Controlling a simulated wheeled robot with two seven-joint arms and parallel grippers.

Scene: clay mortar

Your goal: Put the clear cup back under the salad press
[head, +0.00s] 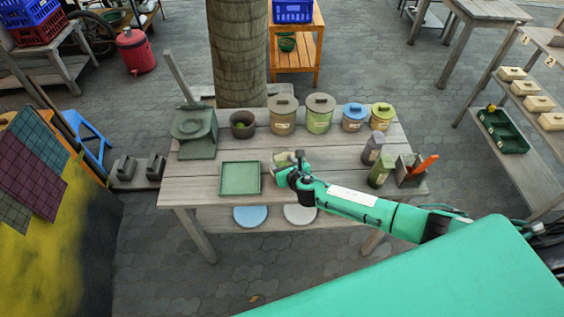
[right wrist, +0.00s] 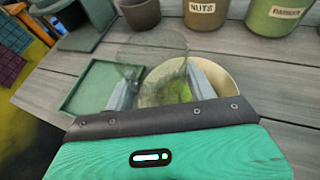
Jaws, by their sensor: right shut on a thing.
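My right gripper (head: 284,166) is over the middle of the table, shut on the clear cup. In the right wrist view its two grey fingers (right wrist: 163,88) stand on either side of the clear cup (right wrist: 152,45), whose rim shows above them. A pale bowl (right wrist: 225,75) is just behind the cup. Green matter shows through the cup; I cannot tell whether it is in the cup or the bowl. The green salad press (head: 194,124), with a long raised lever, stands at the table's left end, apart from the gripper. My left gripper is not in view.
A green tray (head: 240,178) lies between the press and my gripper. A dark pot (head: 242,124) and several lidded jars (head: 320,112) line the back. Grey and green containers (head: 381,170) and an open box (head: 410,170) stand at right. The table's (head: 190,190) front left is clear.

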